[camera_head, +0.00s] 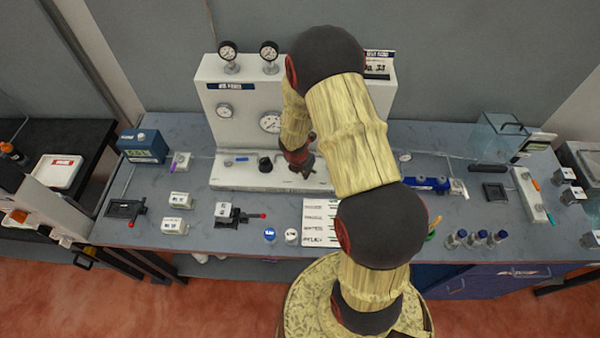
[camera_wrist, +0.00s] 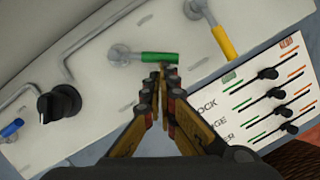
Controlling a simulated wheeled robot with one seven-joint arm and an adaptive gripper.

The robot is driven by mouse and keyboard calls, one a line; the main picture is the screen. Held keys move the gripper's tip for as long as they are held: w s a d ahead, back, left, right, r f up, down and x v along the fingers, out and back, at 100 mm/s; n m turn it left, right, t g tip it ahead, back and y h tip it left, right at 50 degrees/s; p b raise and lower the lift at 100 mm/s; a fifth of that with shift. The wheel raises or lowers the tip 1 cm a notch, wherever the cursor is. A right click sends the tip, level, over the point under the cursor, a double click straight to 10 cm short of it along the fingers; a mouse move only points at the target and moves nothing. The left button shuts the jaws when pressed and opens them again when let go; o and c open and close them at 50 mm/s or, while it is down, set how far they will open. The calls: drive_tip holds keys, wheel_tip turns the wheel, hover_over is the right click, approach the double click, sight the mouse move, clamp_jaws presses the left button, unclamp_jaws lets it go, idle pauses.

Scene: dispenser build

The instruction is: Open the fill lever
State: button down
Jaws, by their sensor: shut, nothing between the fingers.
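My gripper (camera_wrist: 161,72) is shut and empty, with its fingertips right at the lower edge of the green lever handle (camera_wrist: 160,57) in the wrist view. I cannot tell if they touch. The green handle extends right from a round grey pivot on the white panel. A yellow lever (camera_wrist: 222,41) slants down at the upper right, and a blue lever (camera_wrist: 12,128) is at the left edge. No label shows which one is the fill lever. In the head view my gripper (camera_head: 301,165) is in front of the panel, and my arm hides much of it.
A black knob (camera_wrist: 58,104) stands on the panel left of the green lever. A white board with several black sliders (camera_wrist: 268,74) is at the right. In the head view gauges top the white dispenser (camera_head: 208,130), and small bottles (camera_head: 476,239) stand on the grey bench.

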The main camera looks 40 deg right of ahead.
drive_tip(key=d+n, duration=0.2)
drive_tip(key=shift+n+t, duration=0.3)
drive_tip(key=shift+w+d+n+y+p, duration=0.1)
drive_tip(key=shift+d+n+y+p, duration=0.4)
drive_tip(key=shift+n, duration=0.5)
drive_tip(key=shift+w+d, duration=0.15)
drive_tip(key=shift+d, duration=0.35)
